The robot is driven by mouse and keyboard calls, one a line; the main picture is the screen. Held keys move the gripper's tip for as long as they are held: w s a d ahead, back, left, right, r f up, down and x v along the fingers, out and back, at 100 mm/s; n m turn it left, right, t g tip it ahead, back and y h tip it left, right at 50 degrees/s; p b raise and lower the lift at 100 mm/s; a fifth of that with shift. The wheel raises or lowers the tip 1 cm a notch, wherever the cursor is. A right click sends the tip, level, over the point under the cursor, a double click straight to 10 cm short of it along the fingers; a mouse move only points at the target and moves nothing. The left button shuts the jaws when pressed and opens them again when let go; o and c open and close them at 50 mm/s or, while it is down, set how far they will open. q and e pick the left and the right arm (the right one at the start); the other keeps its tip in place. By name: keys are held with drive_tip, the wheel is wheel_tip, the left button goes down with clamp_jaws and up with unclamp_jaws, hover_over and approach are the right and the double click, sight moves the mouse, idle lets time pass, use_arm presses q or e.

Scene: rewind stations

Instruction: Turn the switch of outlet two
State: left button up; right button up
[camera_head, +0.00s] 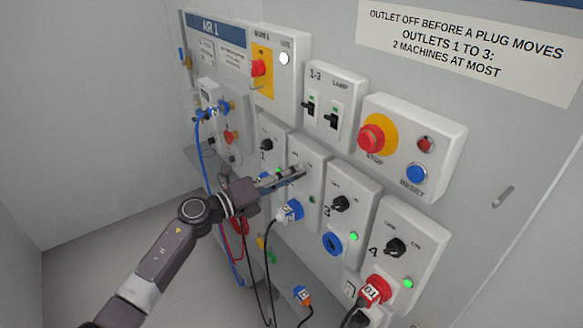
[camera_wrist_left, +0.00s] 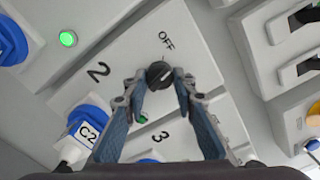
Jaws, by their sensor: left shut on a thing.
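The switch of outlet two is a black rotary knob (camera_wrist_left: 158,74) on a pale panel marked 2, with the word OFF beside it in the left wrist view. My left gripper (camera_wrist_left: 158,80) has its fingertips on both sides of this knob and is shut on it. In the head view the same gripper (camera_head: 300,170) reaches the outlet two panel (camera_head: 313,160) and hides the knob. My right gripper is out of view.
The outlet three knob (camera_head: 340,203) and outlet four knob (camera_head: 396,247) stand to the right, with green lights lit. Above are the lamp switch box (camera_head: 335,95) and the red stop button (camera_head: 371,139). Cables (camera_head: 270,250) hang below. A sign (camera_head: 465,45) is above right.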

use_arm(q)
drive_tip(key=shift+n+p, duration=1.8)
drive_tip(key=shift+n, duration=1.2)
drive_tip(key=o, duration=1.2)
drive_tip(key=shift+c, duration=0.2)
drive_tip(key=shift+a, duration=0.1)
drive_tip(key=v, duration=1.2)
